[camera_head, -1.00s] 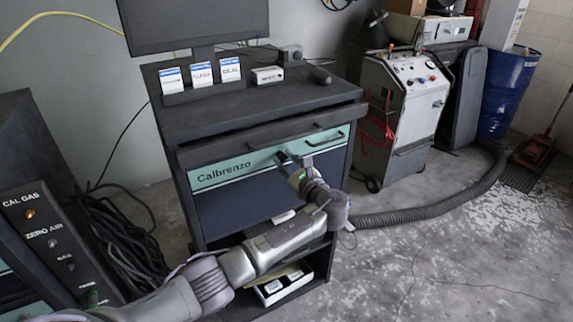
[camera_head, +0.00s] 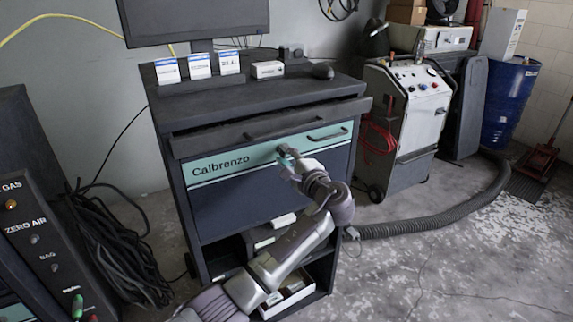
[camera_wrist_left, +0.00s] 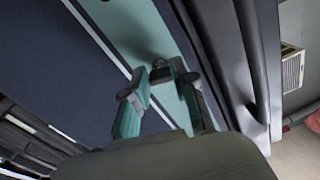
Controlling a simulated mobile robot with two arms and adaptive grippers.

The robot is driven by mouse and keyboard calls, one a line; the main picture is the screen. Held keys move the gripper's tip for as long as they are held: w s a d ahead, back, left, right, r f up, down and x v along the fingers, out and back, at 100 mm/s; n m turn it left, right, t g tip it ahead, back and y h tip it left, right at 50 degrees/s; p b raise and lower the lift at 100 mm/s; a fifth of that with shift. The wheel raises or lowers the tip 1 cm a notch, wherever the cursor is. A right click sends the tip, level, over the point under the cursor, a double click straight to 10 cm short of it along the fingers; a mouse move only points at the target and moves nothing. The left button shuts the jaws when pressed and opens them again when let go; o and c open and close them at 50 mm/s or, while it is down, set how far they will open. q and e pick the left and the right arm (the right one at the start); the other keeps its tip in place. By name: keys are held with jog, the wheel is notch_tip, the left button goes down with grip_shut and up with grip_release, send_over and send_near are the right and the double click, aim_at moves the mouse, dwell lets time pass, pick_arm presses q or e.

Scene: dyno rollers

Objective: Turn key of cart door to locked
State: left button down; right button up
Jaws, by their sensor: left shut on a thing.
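The dark cart (camera_head: 330,90) has a teal band lettered Calbrenzo (camera_head: 222,168) across its front. Its navy door (camera_head: 230,207) is flush with the front below the band. My left gripper (camera_head: 284,151) reaches up from below to the teal band, right of the lettering. In the left wrist view the gripper (camera_wrist_left: 158,82) has its fingertips close against the band. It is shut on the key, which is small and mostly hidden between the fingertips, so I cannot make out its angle. My right gripper is not in view.
The open shelf (camera_head: 288,298) below holds boxes, close to my left arm. A wheeled white machine (camera_head: 412,120) stands to the right, with a thick hose (camera_head: 440,217) on the floor. Black cables (camera_head: 115,245) hang at left.

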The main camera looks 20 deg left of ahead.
pick_arm(q)
jog(key=shift+f+n+b, duration=0.1)
jog(key=shift+n+b, duration=0.45)
jog(key=shift+n, duration=0.15)
jog(key=c, duration=0.9)
grip_release()
jog(key=v, duration=1.2)
